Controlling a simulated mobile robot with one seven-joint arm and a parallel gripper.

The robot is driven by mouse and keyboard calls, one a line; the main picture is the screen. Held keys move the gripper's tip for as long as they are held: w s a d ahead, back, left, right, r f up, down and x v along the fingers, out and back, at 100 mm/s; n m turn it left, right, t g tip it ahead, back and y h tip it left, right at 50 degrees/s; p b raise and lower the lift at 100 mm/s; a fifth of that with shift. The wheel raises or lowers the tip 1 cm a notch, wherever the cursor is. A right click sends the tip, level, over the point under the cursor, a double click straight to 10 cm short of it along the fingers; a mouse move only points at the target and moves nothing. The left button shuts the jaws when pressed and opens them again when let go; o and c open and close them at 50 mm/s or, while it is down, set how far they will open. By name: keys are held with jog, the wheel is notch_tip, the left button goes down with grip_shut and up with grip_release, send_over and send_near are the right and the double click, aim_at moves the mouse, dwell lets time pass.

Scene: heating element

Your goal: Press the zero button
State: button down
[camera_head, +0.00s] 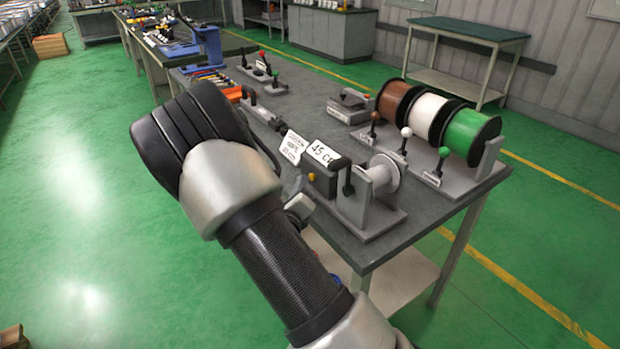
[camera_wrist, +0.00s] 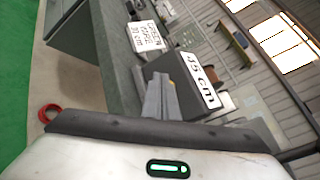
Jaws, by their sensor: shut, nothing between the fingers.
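I cannot make out the zero button in either view. My arm hides most of my gripper in the head view.
A white spool (camera_head: 386,172) stands right of the box. Brown, white and green wire reels (camera_head: 473,137) with levers stand behind it. A white instruction sign (camera_head: 293,147) is left of the box; it shows in the wrist view (camera_wrist: 146,36). A red ring (camera_wrist: 50,112) is at left.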

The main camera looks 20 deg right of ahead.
jog(key=shift+w+d, duration=0.15)
jog(key=shift+d, duration=0.3)
dwell(0.3)
jog(key=shift+a, duration=0.1)
jog(key=shift+s+a+p, duration=0.3)
jog(key=shift+a+p, duration=0.05)
jog(key=shift+a, duration=0.4)
jog(key=shift+s+a+p, duration=0.2)
jog(key=shift+s+a, duration=0.05)
jog(key=shift+a, duration=0.55)
jog(key=shift+s+a+p, duration=0.2)
jog(key=shift+s+a, duration=0.05)
jog(key=shift+a, duration=0.55)
jog(key=shift+s+a+p, duration=0.2)
jog(key=shift+s+a, duration=0.05)
jog(key=shift+a, duration=0.55)
